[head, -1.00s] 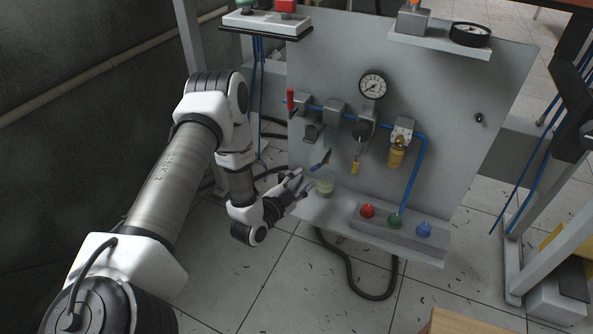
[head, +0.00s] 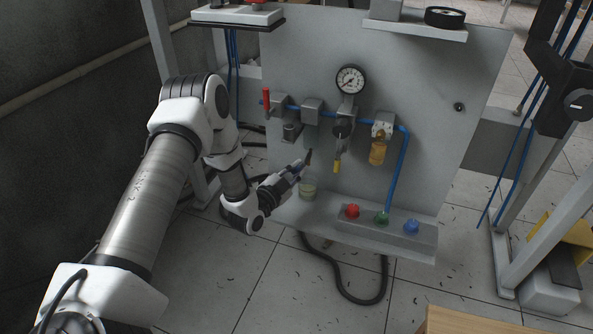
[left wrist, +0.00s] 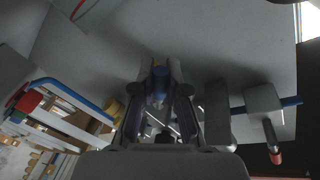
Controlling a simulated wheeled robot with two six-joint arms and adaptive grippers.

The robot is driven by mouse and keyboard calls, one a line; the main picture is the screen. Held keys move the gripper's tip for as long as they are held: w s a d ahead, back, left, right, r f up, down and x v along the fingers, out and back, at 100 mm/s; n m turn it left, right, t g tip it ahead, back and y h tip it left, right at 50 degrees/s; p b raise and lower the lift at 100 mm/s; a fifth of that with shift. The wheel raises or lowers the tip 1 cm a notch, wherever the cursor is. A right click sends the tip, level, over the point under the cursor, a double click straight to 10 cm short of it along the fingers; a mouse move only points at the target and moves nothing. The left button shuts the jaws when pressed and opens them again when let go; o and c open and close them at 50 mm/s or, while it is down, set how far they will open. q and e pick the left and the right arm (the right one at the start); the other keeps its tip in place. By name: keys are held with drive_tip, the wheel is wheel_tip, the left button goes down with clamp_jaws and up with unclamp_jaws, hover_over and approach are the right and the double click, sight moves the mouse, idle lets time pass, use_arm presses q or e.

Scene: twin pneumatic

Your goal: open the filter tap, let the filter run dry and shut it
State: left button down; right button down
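The panel (head: 450,160) carries a row of grey air units on a blue pipe. A small dark lever (head: 309,157), which looks like the tap, stands nearly upright below the second unit (head: 312,112). A small clear cup (head: 308,190) with pale yellowish contents is beneath it on the ledge. My left gripper (head: 300,168) is at the lever, coming from the lower left. In the left wrist view a blue piece (left wrist: 160,82) lies between the left gripper's fingertips (left wrist: 161,98); whether they press on it is unclear. My right gripper is out of view.
A red-handled valve (head: 266,99) is at the row's left end. A gauge (head: 350,80) and a brass-coloured unit (head: 378,152) are to the right. Red (head: 352,210), green (head: 382,217) and blue (head: 411,226) knobs sit on the ledge. A black hose (head: 350,296) hangs below.

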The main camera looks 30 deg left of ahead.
use_arm(q)
drive_tip(key=shift+r+p, duration=0.2)
drive_tip(key=shift+p, duration=0.3)
drive_tip(key=m+p, duration=0.2)
drive_tip(key=p, duration=0.3)
drive_tip(key=r+m+g+p, duration=0.1)
drive_tip(key=m+p, duration=0.1)
drive_tip(key=p, duration=0.2)
drive_tip(key=a+r+m+y+p, duration=0.1)
drive_tip(key=m+p, duration=0.2)
drive_tip(key=p, duration=0.2)
drive_tip(key=shift+s+r+g+p, duration=0.1)
drive_tip(key=shift+r+g+p, duration=0.1)
drive_tip(key=shift+g+p, duration=0.15)
drive_tip(key=shift+m+g+y+p, duration=0.25)
drive_tip(key=shift+m+y+p, duration=0.05)
drive_tip(key=shift+m+p, duration=0.8)
drive_tip(key=c, duration=1.2)
unclamp_jaws()
drive_tip(key=shift+f, duration=0.1)
